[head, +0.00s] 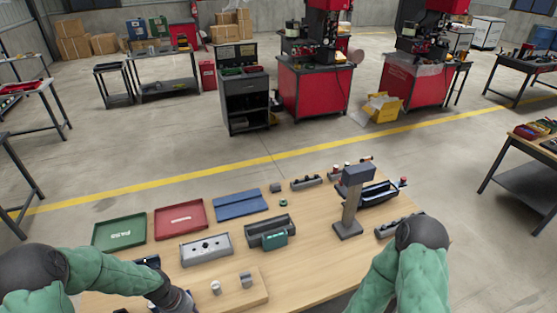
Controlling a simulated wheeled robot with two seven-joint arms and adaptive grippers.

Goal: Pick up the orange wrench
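I cannot make out an orange wrench in the head view. The wooden table (320,253) in front of me holds a green tray (119,231), a red tray (181,219) and a flat blue tray (240,204). My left arm reaches in from the lower left over the table's near left part, and its dark wrist end meets the bottom edge. My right arm comes down at the lower right. The fingers of both grippers are out of the picture, so what they hold is hidden.
A grey block with holes (206,249), a dark bin with a green label (270,234) and a tall grey stand (349,205) stand mid-table. Two small metal cylinders (215,287) (246,280) sit on a near board. A dark bin (381,194) lies behind the stand.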

